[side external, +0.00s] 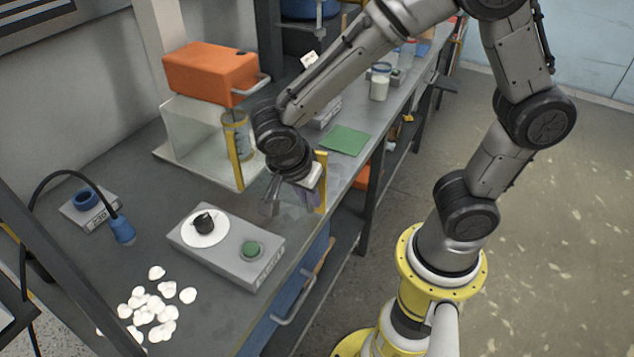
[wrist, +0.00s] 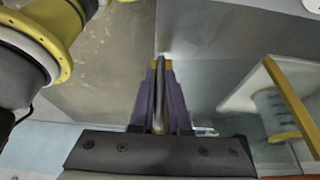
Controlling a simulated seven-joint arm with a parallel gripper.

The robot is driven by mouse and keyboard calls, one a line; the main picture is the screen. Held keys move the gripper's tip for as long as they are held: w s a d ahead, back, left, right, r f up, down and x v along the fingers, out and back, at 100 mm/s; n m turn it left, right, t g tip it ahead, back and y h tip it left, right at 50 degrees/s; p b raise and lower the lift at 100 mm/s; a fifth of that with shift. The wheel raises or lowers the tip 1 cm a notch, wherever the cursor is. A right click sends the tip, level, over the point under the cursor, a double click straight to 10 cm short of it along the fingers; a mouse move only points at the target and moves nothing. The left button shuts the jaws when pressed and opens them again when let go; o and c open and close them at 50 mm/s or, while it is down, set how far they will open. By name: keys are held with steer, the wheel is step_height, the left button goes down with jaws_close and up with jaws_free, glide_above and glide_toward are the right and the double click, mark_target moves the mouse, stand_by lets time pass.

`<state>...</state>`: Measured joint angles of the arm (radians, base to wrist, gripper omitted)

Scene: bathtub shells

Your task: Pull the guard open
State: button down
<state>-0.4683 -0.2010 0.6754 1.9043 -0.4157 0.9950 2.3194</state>
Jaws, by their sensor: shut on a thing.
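The guarded machine is a clear-walled box (side external: 190,132) under an orange block (side external: 212,73) in the side view. A yellow edge strip (side external: 234,163) stands upright at its front; the wrist view shows a yellow edge (wrist: 290,100) at right. A second upright yellow strip (side external: 321,176), apparently the guard's free edge, stands near the bench's front edge, away from the box. My gripper (side external: 313,196) is beside this strip, with purple fingers. In the wrist view, my gripper (wrist: 160,95) is shut on a grey bar (wrist: 159,112), seemingly the guard's handle. The clear panel itself is hard to make out.
White shells (side external: 150,308) lie near the front. A green mat (side external: 345,140) and a jar (side external: 380,85) are farther back. A jar (side external: 237,135) stands inside the box.

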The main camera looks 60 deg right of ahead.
steer(key=shift+w+a, duration=0.1)
steer(key=shift+a, duration=0.8)
steer(key=c, duration=0.9)
jaws_free()
steer(key=shift+r, duration=0.1)
steer(key=v, duration=1.3)
steer(key=shift+a+r, duration=0.1)
steer(key=shift+r, duration=0.2)
